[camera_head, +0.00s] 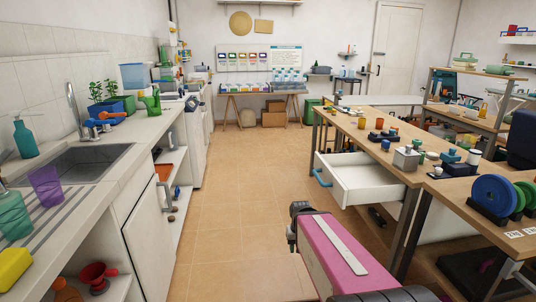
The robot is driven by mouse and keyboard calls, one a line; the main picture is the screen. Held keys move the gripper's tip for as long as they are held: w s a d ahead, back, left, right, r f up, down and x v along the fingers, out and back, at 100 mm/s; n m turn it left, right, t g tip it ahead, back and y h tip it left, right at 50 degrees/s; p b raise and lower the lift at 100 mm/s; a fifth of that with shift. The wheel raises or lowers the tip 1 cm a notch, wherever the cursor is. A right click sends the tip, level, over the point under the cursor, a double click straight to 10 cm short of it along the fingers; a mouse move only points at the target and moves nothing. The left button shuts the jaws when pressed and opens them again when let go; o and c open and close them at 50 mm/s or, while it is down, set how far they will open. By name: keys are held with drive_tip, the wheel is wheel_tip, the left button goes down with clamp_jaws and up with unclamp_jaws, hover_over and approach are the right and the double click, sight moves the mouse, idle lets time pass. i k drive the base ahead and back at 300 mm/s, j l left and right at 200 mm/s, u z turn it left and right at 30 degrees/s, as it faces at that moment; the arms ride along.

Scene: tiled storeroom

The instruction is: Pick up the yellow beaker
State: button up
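A small yellow cup-shaped thing (361,123) stands on the wooden worktable (350,113) at the right; it looks like the yellow beaker, but it is too small to be sure. An orange cup (379,123) stands close to its right. The pink part of my arm with a white strip is at the bottom, right of centre, well short of the table's far part. No gripper fingers can be made out, and nothing is seen to be held.
A white drawer (354,184) with a blue handle juts open from the worktable. Small blocks and a grey box (406,158) stand on the table. A counter with a sink (75,162) lines the left. The tiled floor (230,200) between is clear.

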sight(362, 122)
drive_tip(key=i+u, duration=0.1)
drive_tip(key=i, duration=1.85)
drive_tip(key=i+z, duration=0.3)
drive_tip(key=i+j+z, duration=0.2)
drive_tip(key=z, duration=0.15)
drive_tip(key=i, duration=0.1)
